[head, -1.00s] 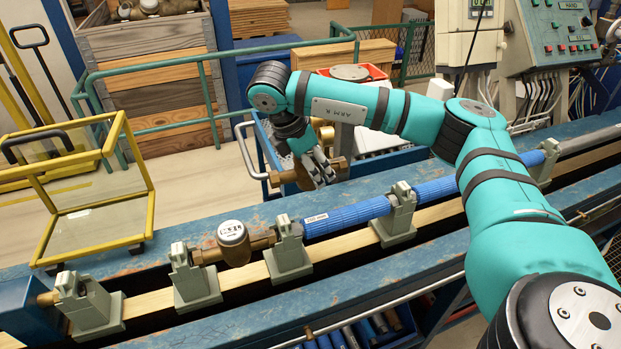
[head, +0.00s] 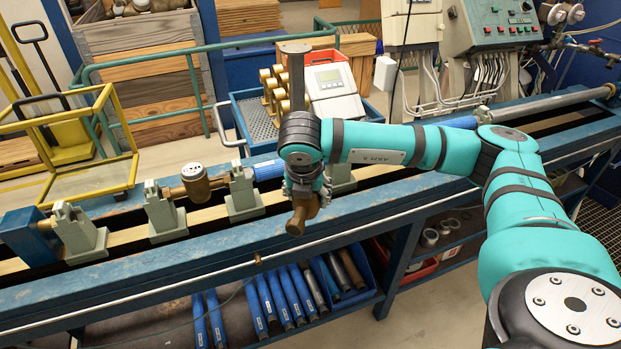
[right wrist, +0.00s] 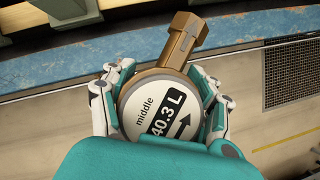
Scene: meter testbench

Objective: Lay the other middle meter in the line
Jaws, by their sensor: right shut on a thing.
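My right gripper (head: 303,192) is shut on a brass meter (head: 297,222), held in front of the bench line near its front rail. In the right wrist view this meter (right wrist: 158,112) has a round white face reading "middle" and "40.3 L" with an arrow. The fingers (right wrist: 160,85) grip both sides of its round body, and its brass pipe end points up in that view. Another brass meter with a white cap (head: 193,180) sits in the line between two grey clamps (head: 162,212) (head: 242,195). My left gripper is not in view.
A blue pipe (head: 268,169) lies right of the seated meter, partly hidden by my arm. The two leftmost clamps have open space between them. A blue tray with brass parts and a boxy display unit (head: 333,88) stands behind the bench. Blue pipes (head: 270,298) lie on the shelf below.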

